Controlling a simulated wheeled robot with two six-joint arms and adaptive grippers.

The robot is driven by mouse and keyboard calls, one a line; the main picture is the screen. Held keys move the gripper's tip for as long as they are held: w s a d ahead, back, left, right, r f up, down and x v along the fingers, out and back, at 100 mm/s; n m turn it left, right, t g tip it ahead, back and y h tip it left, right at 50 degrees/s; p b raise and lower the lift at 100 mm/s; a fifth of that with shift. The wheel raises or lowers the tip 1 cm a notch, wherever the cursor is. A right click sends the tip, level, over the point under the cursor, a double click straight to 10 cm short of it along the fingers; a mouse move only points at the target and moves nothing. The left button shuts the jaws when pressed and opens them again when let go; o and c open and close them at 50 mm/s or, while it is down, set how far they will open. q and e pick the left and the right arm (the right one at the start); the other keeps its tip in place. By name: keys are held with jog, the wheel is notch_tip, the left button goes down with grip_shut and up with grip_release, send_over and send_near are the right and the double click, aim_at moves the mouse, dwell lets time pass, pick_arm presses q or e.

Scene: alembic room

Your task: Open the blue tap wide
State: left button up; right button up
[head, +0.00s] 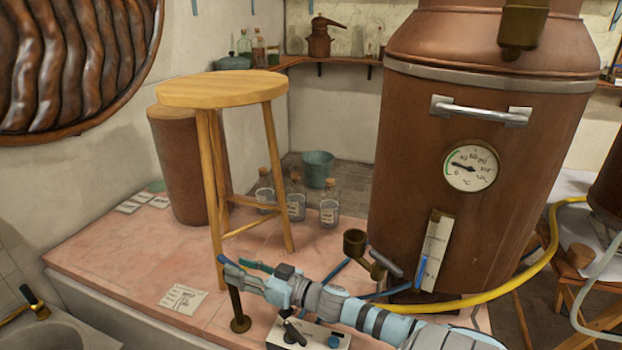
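My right arm reaches in from the lower right, low over the pink tiled platform. Its gripper (250,278) is at the top of a brass post (238,310) with a round foot. A dark blue bar (230,263), perhaps the blue tap's handle, shows at the gripper's tip, with a green piece beside it. The fingers overlap these parts, so I cannot tell whether they are open, shut or touching the bar. Another blue bar (336,271) lies behind the arm, near the copper boiler's outlet. My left gripper is not in view.
The copper boiler (420,165), with dial and metal handle, stands at the right. A wooden stool (222,88) stands behind the gripper. A white box with knobs (310,335) sits below the arm. A yellow hose (500,291) runs at the right. Glass jars stand farther back.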

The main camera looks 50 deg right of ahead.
pick_arm(q)
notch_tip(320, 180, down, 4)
jog(key=b, duration=0.2)
pick_arm(e)
jog(key=s+d+y+p, duration=0.1)
jog(key=s+d+p, duration=0.3)
jog(key=s+p, duration=0.65)
jog(key=s+a+f+g+h+b, duration=0.1)
jog(key=s+a+f+g+h, duration=0.15)
jog(key=a+f, duration=0.25)
jog(key=s+a+f+g+h, duration=0.1)
jog(key=a+f+g, duration=0.3)
jog(key=f, duration=0.2)
pick_arm(q)
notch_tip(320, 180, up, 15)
jog(key=p, duration=0.5)
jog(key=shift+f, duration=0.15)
pick_arm(e)
jog(key=s+d+f+g+h, duration=0.1)
jog(key=s+f+g, duration=0.3)
jog(key=s+f, duration=0.4)
jog(key=shift+d+f+h, duration=0.2)
jog(key=shift+f+h, duration=0.2)
jog(key=shift+h, duration=0.35)
